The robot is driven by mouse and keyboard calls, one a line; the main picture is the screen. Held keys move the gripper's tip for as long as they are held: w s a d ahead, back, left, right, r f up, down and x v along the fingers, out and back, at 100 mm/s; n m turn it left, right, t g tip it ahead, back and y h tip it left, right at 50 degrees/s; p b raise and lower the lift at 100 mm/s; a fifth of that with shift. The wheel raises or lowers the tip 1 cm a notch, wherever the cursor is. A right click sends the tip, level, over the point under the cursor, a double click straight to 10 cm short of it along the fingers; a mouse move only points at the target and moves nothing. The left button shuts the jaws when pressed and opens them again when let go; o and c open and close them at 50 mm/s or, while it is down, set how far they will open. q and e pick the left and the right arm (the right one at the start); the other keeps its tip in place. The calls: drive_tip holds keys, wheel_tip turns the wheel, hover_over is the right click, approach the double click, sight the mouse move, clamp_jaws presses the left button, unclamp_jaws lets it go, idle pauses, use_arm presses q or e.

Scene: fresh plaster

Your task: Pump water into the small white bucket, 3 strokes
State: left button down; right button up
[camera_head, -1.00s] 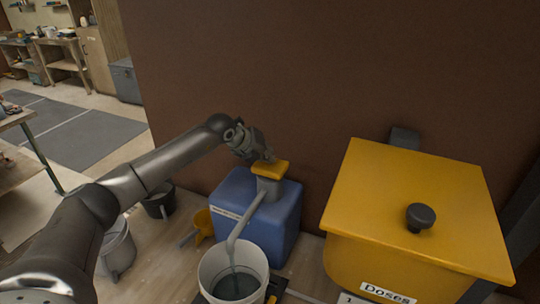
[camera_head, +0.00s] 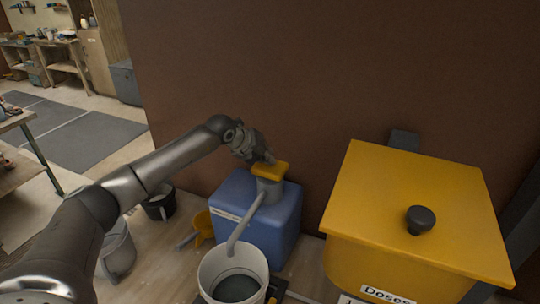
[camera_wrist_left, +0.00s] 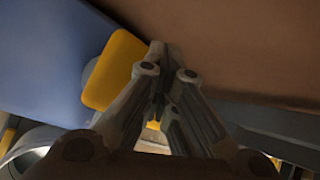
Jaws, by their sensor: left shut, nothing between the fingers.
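The blue water container (camera_head: 281,220) stands against the brown wall, with a grey pump and a yellow pump head (camera_head: 270,170) on top. Its grey spout (camera_head: 240,232) slopes down over the small white bucket (camera_head: 243,262), which has dark liquid in it. No stream shows at the spout. My left gripper (camera_head: 268,158) is shut and empty at the back edge of the pump head; I cannot tell whether it touches. In the left wrist view the yellow pump head (camera_wrist_left: 115,70) is just left of the shut fingers (camera_wrist_left: 158,50). My right gripper is not in view.
A large yellow bin labelled "Doses" (camera_head: 410,215) with a black knob stands right of the container. The wall closes off the back.

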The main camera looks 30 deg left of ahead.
use_arm(q)
drive_tip(key=shift+w+r+p, duration=0.1)
drive_tip(key=shift+r+p, duration=1.05)
drive_tip(key=shift+r, duration=1.15)
drive_tip(key=shift+r+p, duration=0.3)
drive_tip(key=shift+r, duration=0.2)
wheel_tip(320, 180, up, 4)
drive_tip(key=shift+p, duration=1.05)
